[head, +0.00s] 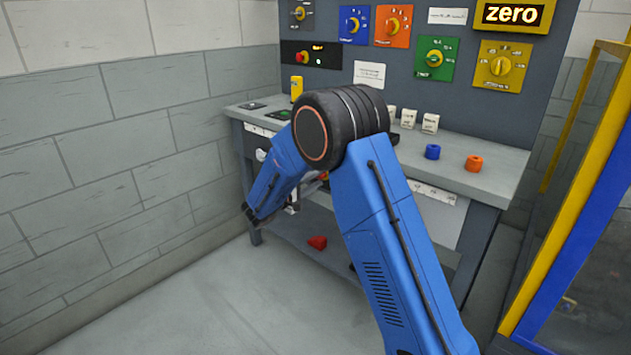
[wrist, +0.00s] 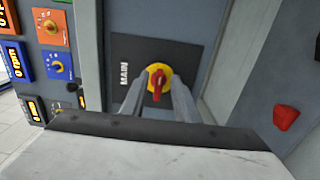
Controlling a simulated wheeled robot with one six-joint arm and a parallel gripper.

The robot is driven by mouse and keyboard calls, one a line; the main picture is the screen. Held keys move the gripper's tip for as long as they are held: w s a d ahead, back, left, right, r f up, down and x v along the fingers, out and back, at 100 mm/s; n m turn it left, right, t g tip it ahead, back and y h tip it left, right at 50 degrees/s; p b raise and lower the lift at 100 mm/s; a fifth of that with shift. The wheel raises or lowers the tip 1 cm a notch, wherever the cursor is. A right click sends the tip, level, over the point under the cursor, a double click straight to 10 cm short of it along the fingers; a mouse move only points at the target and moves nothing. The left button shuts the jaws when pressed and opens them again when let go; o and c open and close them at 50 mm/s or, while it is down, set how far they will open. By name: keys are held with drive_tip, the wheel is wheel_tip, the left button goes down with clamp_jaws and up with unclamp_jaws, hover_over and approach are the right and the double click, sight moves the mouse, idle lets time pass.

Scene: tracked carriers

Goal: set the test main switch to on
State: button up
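The main switch (wrist: 158,82) is a yellow disc with a red handle on a dark plate (wrist: 137,58) marked MAIN, in the wrist view. Its handle lies roughly up and down in that picture. I can read no on or off marks. My gripper (wrist: 158,98) is open, its two grey fingers apart, one on each side of the switch's lower part. I cannot tell whether they touch it. In the head view my blue arm hides the switch and most of my gripper.
A red piece (head: 317,242) lies below the bench top and also shows in the wrist view (wrist: 286,118). A yellow-framed barrier (head: 567,215) stands at right. Floor at front left is clear.

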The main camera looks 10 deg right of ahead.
drive_tip(key=v, duration=1.7)
drive_tip(key=shift+a, duration=0.1)
drive_tip(key=shift+s, duration=0.1)
drive_tip(key=s+d+r+m+g+y, duration=0.2)
drive_tip(key=s+d+r+g, duration=0.15)
drive_tip(key=s+d, duration=0.65)
drive_tip(key=s+d+r+m+g+y, duration=0.25)
drive_tip(key=s+d+g, duration=0.25)
drive_tip(key=s+d, duration=0.55)
drive_tip(key=s+m+t+y, duration=0.2)
drive_tip(key=s+y, duration=0.8)
drive_tip(key=s, duration=1.4)
drive_tip(key=shift+d+f+m+t, duration=0.3)
drive_tip(key=shift+d+m+t, duration=0.05)
drive_tip(key=shift+d, duration=0.15)
drive_tip(key=shift+o, duration=0.6)
